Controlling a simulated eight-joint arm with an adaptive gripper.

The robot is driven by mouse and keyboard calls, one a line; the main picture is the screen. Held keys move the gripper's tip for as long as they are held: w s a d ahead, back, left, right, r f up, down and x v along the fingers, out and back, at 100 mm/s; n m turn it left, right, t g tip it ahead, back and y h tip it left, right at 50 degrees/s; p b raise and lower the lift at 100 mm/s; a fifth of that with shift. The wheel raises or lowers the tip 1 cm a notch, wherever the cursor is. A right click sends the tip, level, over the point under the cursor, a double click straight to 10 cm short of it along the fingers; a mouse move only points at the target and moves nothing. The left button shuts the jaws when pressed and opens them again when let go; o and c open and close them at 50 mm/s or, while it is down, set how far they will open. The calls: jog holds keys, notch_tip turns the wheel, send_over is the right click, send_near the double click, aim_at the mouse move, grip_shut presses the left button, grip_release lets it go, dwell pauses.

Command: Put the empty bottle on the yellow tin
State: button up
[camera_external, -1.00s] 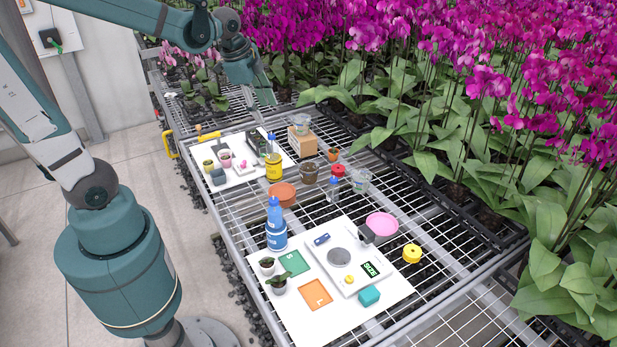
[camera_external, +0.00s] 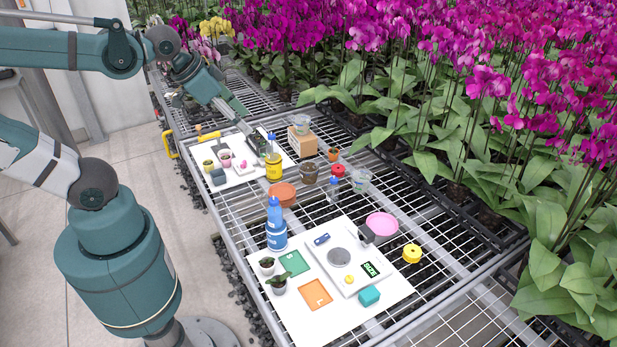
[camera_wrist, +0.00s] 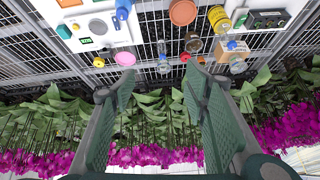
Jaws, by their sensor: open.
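A second clear blue-capped bottle (camera_external: 333,189) stands on the mesh to the right; I cannot tell which is empty. A blue bottle (camera_external: 275,212) stands on a blue tin (camera_external: 276,238). My gripper (camera_external: 246,115) is open and empty, apart from the bottles; its fingers frame the wrist view (camera_wrist: 165,95).
A clear cup (camera_external: 300,121) sits on a cardboard box (camera_external: 302,143) right of the tin. Terracotta saucer (camera_external: 282,195), brown pot (camera_external: 309,173) and red item (camera_external: 338,170) stand nearby. A scale (camera_external: 350,275) lies on the near board. Dense orchids (camera_external: 480,90) line the right side.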

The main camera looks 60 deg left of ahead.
jog(key=shift+s+d+f+n+t, duration=0.1)
jog(key=shift+s+d+n+t, duration=0.2)
jog(key=shift+s+d+n, duration=0.5)
